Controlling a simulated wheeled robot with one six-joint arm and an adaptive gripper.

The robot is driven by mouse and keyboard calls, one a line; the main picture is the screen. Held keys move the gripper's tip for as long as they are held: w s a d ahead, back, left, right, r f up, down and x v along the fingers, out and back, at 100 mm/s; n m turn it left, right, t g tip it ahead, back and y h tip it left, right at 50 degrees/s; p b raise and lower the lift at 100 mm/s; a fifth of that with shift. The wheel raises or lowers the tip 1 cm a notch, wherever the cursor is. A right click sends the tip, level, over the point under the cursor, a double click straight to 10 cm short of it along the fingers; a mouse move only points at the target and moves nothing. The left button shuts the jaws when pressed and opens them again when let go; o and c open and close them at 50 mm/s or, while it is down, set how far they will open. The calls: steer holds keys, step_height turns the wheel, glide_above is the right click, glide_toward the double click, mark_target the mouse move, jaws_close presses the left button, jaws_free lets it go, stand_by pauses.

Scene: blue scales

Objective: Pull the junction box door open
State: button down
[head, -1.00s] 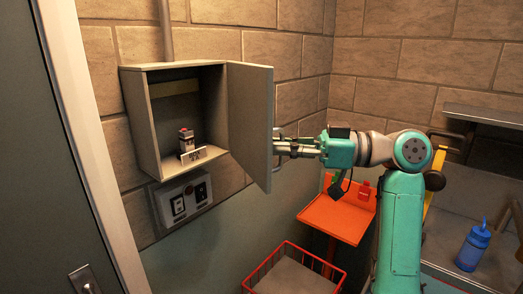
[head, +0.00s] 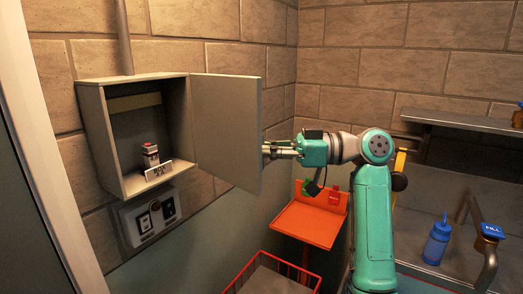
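The grey junction box (head: 104,148) is mounted on the brick wall at the left of the head view. Its door (head: 228,130) is hinged on the box's right side and stands wide open. Inside the box are a small device with a red top (head: 150,155) and a white label card (head: 158,170). My gripper (head: 268,151) is at the door's outer right edge, coming from the right. Its fingertips are partly hidden by the door, so I cannot tell whether they hold a handle or are open or shut.
A switch panel (head: 150,217) is below the box. An orange shelf (head: 306,224) and a red wire basket (head: 272,275) are below my arm. A blue bottle (head: 437,243) stands on the bench at right, below a grey shelf (head: 460,119).

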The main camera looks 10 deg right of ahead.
steer(key=c, duration=1.2)
jaws_free()
steer(key=shift+c, duration=0.2)
steer(key=d, duration=1.2)
steer(key=shift+s, duration=0.45)
steer(key=shift+f, duration=0.1)
